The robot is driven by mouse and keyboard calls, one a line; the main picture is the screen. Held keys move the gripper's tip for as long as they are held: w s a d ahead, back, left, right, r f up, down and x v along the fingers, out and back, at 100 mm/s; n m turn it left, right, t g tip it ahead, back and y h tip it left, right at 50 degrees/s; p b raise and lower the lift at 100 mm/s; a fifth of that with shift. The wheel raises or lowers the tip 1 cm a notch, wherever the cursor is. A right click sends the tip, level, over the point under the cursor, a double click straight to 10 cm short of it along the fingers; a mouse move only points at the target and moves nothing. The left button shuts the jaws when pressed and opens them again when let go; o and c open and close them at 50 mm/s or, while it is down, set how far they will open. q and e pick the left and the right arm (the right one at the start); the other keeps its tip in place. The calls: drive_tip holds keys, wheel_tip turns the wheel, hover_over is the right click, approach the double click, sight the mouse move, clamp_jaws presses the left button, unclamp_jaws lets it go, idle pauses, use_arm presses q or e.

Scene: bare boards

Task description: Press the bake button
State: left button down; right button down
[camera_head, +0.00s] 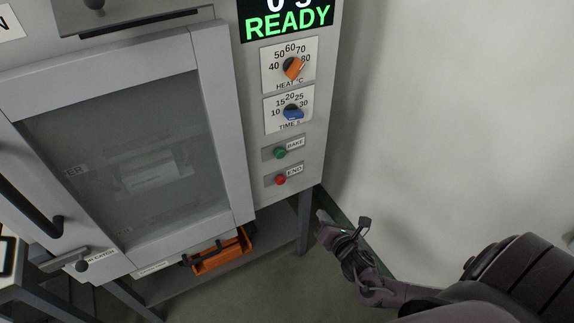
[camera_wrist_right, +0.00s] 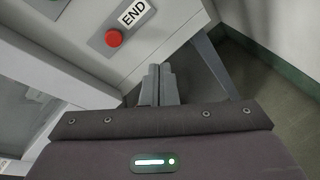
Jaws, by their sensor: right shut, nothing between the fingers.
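The green bake button (camera_head: 280,153) sits on the oven's front panel beside a "BAKE" label, below the blue time dial. The red end button (camera_head: 281,180) is just below it, and also shows in the right wrist view (camera_wrist_right: 114,38) with its "END" label. A green edge at the top left of the wrist view may be the bake button, mostly cut off. My right gripper (camera_head: 322,217) is shut and empty, below and right of the two buttons, apart from the panel. Its closed fingers (camera_wrist_right: 159,72) show in the wrist view. My left gripper is not in view.
The display (camera_head: 288,20) reads "READY". The orange heat dial (camera_head: 294,67) and blue time dial (camera_head: 292,112) are above the buttons. The glass oven door (camera_head: 128,170) looks closed. An orange item (camera_head: 220,255) lies on the lower shelf. A bare wall stands right.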

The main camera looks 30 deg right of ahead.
sight(282, 156)
drive_tip(key=a+r+n+t+y, duration=0.2)
drive_tip(key=r+n, duration=0.6)
drive_tip(key=r, duration=0.4)
drive_tip(key=a+t+b, duration=0.1)
drive_tip(key=a, duration=0.1)
drive_tip(key=shift+a+r, duration=0.2)
drive_tip(key=shift+a, duration=0.1)
drive_tip(key=shift+w, duration=0.1)
drive_tip(key=w+p, duration=0.1)
drive_tip(key=w, duration=1.3)
drive_tip(key=shift+p, duration=0.35)
